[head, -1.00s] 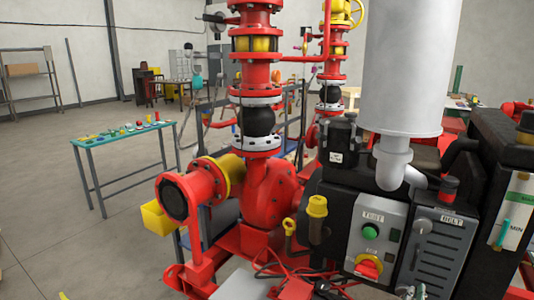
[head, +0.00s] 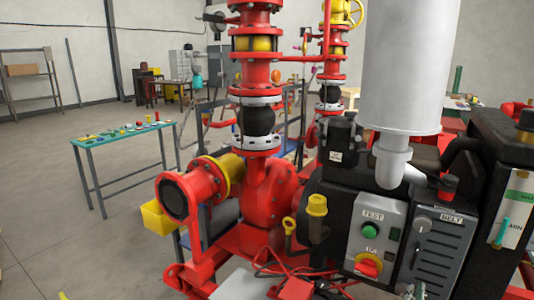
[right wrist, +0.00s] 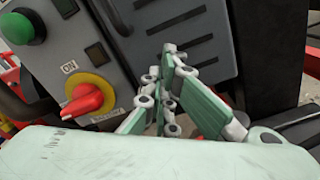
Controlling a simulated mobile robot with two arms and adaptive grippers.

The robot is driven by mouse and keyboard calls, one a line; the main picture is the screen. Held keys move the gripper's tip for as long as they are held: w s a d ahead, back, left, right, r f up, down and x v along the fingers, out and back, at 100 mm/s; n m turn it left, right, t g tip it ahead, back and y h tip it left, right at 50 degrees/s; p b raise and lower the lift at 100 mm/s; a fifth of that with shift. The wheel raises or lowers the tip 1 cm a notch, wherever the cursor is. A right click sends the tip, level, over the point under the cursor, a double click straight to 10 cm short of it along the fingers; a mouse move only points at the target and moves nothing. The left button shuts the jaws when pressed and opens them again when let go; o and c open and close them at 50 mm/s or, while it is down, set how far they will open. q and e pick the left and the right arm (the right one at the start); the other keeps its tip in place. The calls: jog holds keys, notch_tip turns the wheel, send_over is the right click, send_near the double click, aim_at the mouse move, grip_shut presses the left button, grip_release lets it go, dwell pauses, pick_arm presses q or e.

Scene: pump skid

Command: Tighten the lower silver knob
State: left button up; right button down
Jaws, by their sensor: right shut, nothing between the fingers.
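The grey belt cover (head: 440,255) is on the engine at the right of the head view, and it fills the upper middle of the right wrist view (right wrist: 195,35). A silver knob (head: 423,224) sits at its upper left. The lower silver knob cannot be made out; the right gripper's fingers cover that area. My right gripper (right wrist: 172,56) has pale green fingers with grey joints, shut and empty, in front of the cover's lower left part. Only its tips (head: 415,291) show at the bottom edge of the head view. Whether they touch the knob is hidden. My left gripper is not in view.
The control panel with a green TEST button (head: 370,230) and a red and yellow switch (head: 368,265) is just left of the cover. A large grey cylinder (head: 408,70) stands above. Red pump piping (head: 265,190) fills the middle. A bench (head: 125,137) stands far left.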

jog(key=shift+w+a+r, duration=0.15)
jog(key=shift+w+r, duration=0.1)
jog(key=shift+r, duration=0.35)
jog(key=shift+r+p, duration=0.2)
jog(key=shift+p, duration=0.15)
jog(key=shift+f+p+v, duration=0.25)
jog(key=shift+p+v, duration=0.1)
jog(key=shift+v, duration=1.1)
jog(key=shift+f+p+v, duration=0.2)
jog(key=shift+p+v, duration=0.1)
jog(key=shift+v, duration=1.15)
jog(key=shift+f, duration=0.15)
